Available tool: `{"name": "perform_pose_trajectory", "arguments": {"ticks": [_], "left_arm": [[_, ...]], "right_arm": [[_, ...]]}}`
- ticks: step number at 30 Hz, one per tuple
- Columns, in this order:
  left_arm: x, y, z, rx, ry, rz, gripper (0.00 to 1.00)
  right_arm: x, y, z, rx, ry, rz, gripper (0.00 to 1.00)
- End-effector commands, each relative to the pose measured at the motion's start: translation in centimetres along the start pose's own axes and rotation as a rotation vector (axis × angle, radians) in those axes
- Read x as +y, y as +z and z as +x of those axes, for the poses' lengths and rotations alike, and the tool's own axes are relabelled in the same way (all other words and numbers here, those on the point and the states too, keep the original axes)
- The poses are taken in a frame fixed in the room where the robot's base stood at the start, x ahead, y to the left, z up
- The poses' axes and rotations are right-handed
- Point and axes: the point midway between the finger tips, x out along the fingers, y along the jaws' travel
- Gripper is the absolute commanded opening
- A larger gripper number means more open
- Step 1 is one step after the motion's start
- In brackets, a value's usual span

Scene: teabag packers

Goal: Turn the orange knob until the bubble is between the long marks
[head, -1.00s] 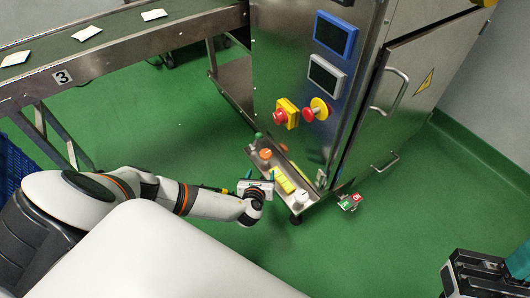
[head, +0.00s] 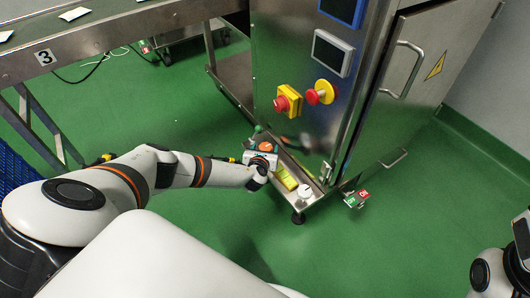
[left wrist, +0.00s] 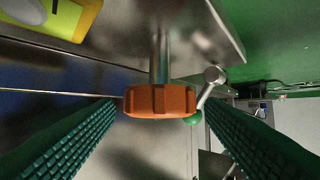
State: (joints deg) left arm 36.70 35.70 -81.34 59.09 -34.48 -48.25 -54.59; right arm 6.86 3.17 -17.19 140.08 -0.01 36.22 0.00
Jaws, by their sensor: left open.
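The orange knob (head: 266,147) sits on the steel ledge at the machine's foot. In the left wrist view the orange knob (left wrist: 160,101) is on a steel shaft, between the two ribbed green fingers of my left gripper (left wrist: 160,130). The fingers are open, with gaps on both sides of it. In the head view my left gripper (head: 263,160) is at the knob. The yellow level (head: 286,179) lies beside it on the ledge, and its edge shows in the wrist view (left wrist: 55,15). Its bubble and marks cannot be read. My right gripper (head: 521,235) is cut off at the right edge.
A white round knob (head: 305,191) stands at the ledge's near end. A green-balled lever (left wrist: 194,117) is close by the orange knob. Red buttons on yellow (head: 287,101) are on the panel above. A conveyor (head: 100,38) runs at upper left. Green floor is clear in front.

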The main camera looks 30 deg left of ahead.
Motion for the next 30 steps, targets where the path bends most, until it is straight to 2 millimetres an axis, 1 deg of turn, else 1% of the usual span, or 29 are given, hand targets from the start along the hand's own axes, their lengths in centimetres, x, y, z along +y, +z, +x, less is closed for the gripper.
{"name": "perform_pose_trajectory", "arguments": {"ticks": [10, 17, 18, 25, 30], "left_arm": [[0.01, 0.0, 0.27, -0.001, 0.001, 0.0, 0.64], [0.01, 0.01, 0.26, -0.001, 0.0, 0.0, 0.26], [0.0, 0.01, 0.26, -0.001, 0.0, 0.0, 0.2], [0.07, -0.03, 0.22, -0.001, -0.019, -0.009, 0.19], [0.22, -0.03, 0.14, -0.003, -0.083, -0.036, 0.19]], "right_arm": [[0.02, 0.03, 0.19, -0.006, 0.003, -0.001, 0.0], [0.03, 0.04, 0.19, -0.006, 0.003, -0.001, 0.0], [0.04, 0.04, 0.19, -0.006, 0.003, -0.001, 0.0], [0.02, 0.08, 0.41, -0.009, 0.003, 0.0, 0.0], [-0.06, 0.19, 0.51, -0.007, -0.003, 0.001, 0.0]]}}
